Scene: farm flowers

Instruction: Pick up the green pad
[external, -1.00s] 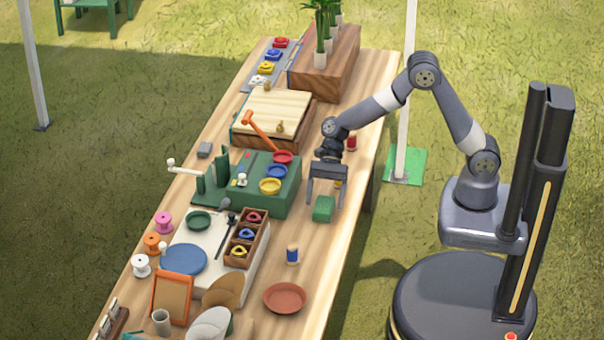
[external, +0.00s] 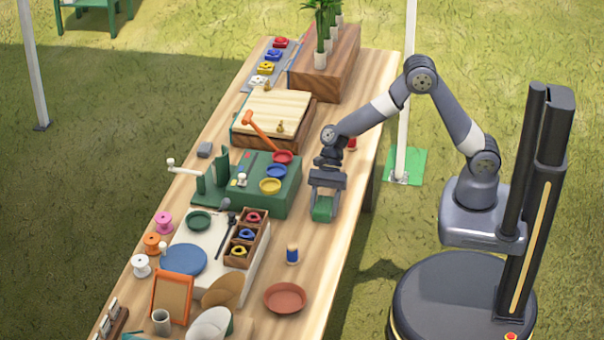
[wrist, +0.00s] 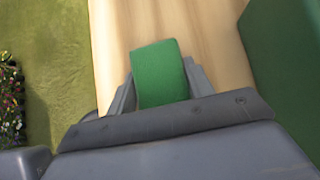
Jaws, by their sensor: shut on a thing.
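The green pad (external: 322,209) is a small green block on the wooden table, right of the green machine. My gripper (external: 323,205) is lowered over it, pointing down, with a finger on either side. In the wrist view the green pad (wrist: 160,73) sits between the two grey fingers of my gripper (wrist: 160,85), which are shut on it. The pad's lower part is hidden behind the gripper body in the wrist view. I cannot tell whether the pad is clear of the tabletop.
The green machine (external: 285,198) with red, blue and yellow dishes stands close on the left. A blue spool (external: 292,254) and a terracotta dish (external: 284,298) are nearer the front. The wooden table's (external: 345,215) right edge is close by, with bare wood around the pad.

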